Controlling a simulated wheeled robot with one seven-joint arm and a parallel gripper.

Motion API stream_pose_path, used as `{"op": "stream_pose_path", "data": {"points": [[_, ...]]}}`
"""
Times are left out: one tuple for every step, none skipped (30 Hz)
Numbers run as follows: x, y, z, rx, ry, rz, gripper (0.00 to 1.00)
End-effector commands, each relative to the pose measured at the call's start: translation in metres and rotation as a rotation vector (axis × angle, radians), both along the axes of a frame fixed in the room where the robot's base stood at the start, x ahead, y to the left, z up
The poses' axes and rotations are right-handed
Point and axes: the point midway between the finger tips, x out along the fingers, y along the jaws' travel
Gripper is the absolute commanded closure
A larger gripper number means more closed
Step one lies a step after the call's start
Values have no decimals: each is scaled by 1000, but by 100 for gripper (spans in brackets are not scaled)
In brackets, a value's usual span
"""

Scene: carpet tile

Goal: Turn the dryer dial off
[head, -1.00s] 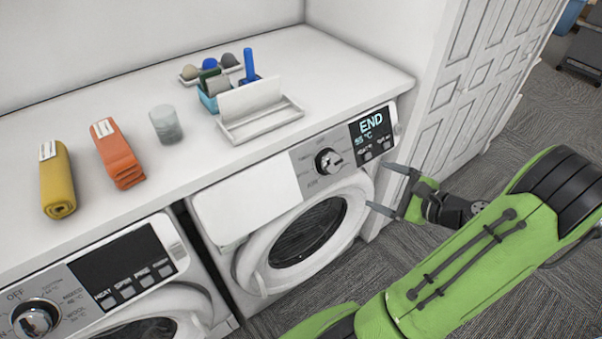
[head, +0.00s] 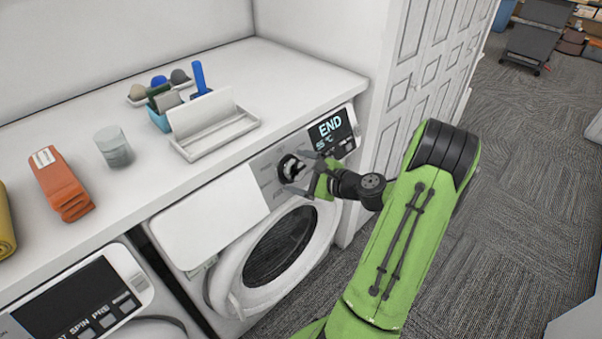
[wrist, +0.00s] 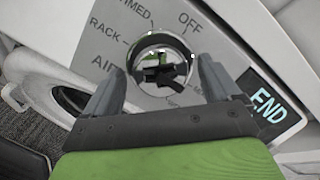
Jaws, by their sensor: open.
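The dryer dial (head: 289,168) is a round chrome knob on the control panel of the right-hand machine. In the wrist view the dial (wrist: 160,62) sits between my two fingers, with labels such as OFF, RACK and AIR around it. The pointer's exact setting is hard to read. My gripper (head: 298,179) is at the panel, its fingers on either side of the dial. In the wrist view my gripper (wrist: 160,85) is open, with a visible gap between each finger and the dial. The display (head: 331,127) beside the dial reads END.
The dryer's round door (head: 280,246) is below the dial. A second machine (head: 75,300) stands at the left. Carpet floor is open at right.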

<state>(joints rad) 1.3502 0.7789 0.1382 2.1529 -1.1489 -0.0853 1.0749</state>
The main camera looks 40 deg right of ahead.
Motion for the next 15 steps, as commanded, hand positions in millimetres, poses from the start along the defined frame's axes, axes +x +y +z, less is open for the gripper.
{"op": "stream_pose_path", "data": {"points": [[0,0,0,0,0,0,10],[0,0,0,0,0,0,10],[0,0,0,0,0,0,10],[0,0,0,0,0,0,11],[0,0,1,0,0,0,16],[0,0,1,-1,0,0,22],[0,0,1,-1,0,0,27],[0,0,1,-1,0,0,31],[0,0,1,-1,0,0,38],[0,0,1,-1,0,0,42],[0,0,1,-1,0,0,47],[0,0,1,-1,0,0,53],[0,0,1,-1,0,0,57],[-1,0,0,-1,1,1,62],[-1,0,0,-1,1,1,66]]}}
